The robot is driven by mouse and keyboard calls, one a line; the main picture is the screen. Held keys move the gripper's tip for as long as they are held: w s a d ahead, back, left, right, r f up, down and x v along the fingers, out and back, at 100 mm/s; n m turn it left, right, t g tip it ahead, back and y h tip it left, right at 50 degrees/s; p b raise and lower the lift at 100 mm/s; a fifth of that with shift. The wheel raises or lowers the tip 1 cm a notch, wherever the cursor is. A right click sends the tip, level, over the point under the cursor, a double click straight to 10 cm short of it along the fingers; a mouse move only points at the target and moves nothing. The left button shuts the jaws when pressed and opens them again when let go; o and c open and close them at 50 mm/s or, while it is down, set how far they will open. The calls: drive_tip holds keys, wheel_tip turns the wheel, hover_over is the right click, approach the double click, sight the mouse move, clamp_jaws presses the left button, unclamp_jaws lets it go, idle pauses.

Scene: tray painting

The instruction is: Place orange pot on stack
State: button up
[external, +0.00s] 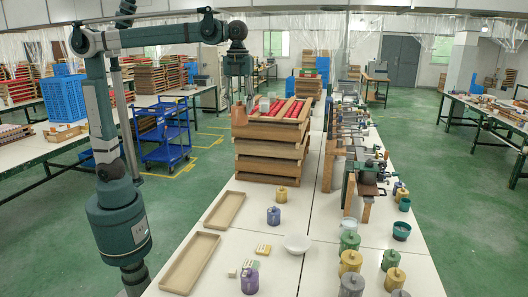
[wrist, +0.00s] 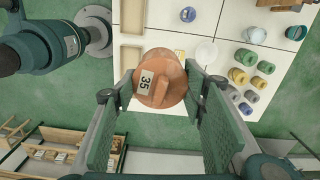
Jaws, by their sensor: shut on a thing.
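The orange pot (wrist: 160,68), with a white label reading 35, is held between the two fingers of my gripper (wrist: 161,92) in the wrist view. In the external view the orange pot (external: 239,115) hangs under my gripper (external: 239,98), at the upper left corner of the stack of wooden trays (external: 268,150). The stack stands on the white table, and its top tray holds red pieces. I cannot tell whether the pot touches the stack. The stack is not clear in the wrist view.
Two empty shallow trays (external: 226,208) (external: 163,277) lie along the table's left edge. A row of clamps (external: 368,165) lines the stack's right side.

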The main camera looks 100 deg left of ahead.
wheel_tip(320, 180, up, 4)
drive_tip(key=shift+r, duration=0.2)
drive_tip(key=shift+w+a+r, duration=0.1)
drive_tip(key=shift+a+r, duration=0.1)
drive_tip(key=shift+r, duration=0.1)
drive_tip(key=w+a+r+p, duration=0.1)
drive_tip(key=w+a+p, duration=0.2)
drive_tip(key=a, duration=0.6)
drive_tip(key=w+a+r+n+p, duration=0.1)
drive_tip(key=w+a+p, duration=0.3)
drive_tip(key=a, duration=0.6)
drive_tip(key=w+a+r+p, duration=0.1)
drive_tip(key=w+a+p, duration=0.2)
drive_tip(key=a, duration=0.6)
drive_tip(key=s+a+f+p, duration=0.2)
drive_tip(key=a+p, duration=0.2)
drive_tip(key=a, duration=1.1)
drive_tip(key=s+a+f+p, duration=0.1)
drive_tip(key=a+p, duration=0.3)
drive_tip(key=a, duration=1)
drive_tip(key=shift+n, duration=0.4)
drive_tip(key=shift+s+a+f, duration=0.1)
drive_tip(key=shift+f, duration=2.55)
